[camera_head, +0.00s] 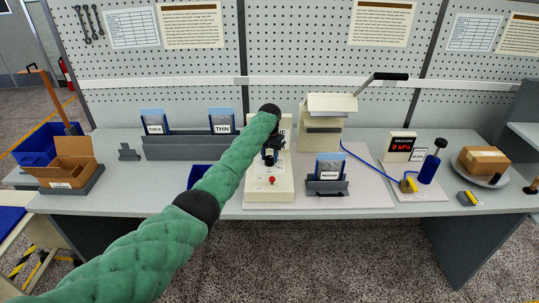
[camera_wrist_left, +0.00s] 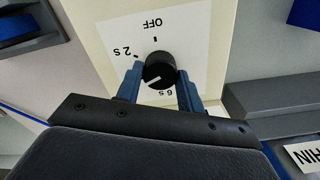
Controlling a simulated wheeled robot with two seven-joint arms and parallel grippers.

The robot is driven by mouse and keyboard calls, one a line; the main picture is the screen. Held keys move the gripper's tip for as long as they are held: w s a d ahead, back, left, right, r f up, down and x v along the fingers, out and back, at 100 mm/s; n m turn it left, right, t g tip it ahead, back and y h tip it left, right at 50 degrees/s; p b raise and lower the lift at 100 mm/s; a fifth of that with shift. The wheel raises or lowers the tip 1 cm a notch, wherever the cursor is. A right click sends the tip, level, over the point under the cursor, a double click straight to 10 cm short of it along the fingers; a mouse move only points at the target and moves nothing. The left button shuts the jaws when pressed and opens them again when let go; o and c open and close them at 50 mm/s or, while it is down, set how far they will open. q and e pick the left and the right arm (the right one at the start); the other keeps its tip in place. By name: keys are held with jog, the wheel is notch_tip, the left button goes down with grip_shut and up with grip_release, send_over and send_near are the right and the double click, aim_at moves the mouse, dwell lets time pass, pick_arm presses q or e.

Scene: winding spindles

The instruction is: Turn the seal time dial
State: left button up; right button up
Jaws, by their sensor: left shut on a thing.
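The seal time dial (camera_wrist_left: 160,66) is a round black knob on a white plate (camera_wrist_left: 190,28) marked OFF, 2 s and 6 s, upside down in the left wrist view. Its white mark lies at the lower left of the knob, on the side between 2 s and 6 s. My left gripper (camera_wrist_left: 160,82) has its blue fingers on either side of the knob and is shut on it. In the head view my left gripper (camera_head: 270,157) is over the cream control box (camera_head: 283,188), and the dial is hidden there. My right gripper is not in view.
A red button (camera_head: 271,181) is on the box in front of my gripper. The cream sealer (camera_head: 322,135) with a raised lever stands behind right. A pouch holder (camera_head: 327,188) is close to the right. THICK and THIN pouches (camera_head: 221,122) stand in a grey rack behind left.

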aim_at(270, 157)
pick_arm(q)
jog(key=shift+w+r+n, duration=0.15)
jog(key=shift+r+n, duration=0.1)
jog(key=shift+n, duration=0.45)
jog(key=o, duration=0.8)
jog(key=shift+o, duration=0.9)
jog(key=shift+f, duration=0.1)
jog(key=shift+r, duration=0.45)
notch_tip(270, 157, up, 5)
jog(key=b, duration=0.2)
jog(key=shift+b, duration=0.3)
jog(key=shift+r, duration=0.9)
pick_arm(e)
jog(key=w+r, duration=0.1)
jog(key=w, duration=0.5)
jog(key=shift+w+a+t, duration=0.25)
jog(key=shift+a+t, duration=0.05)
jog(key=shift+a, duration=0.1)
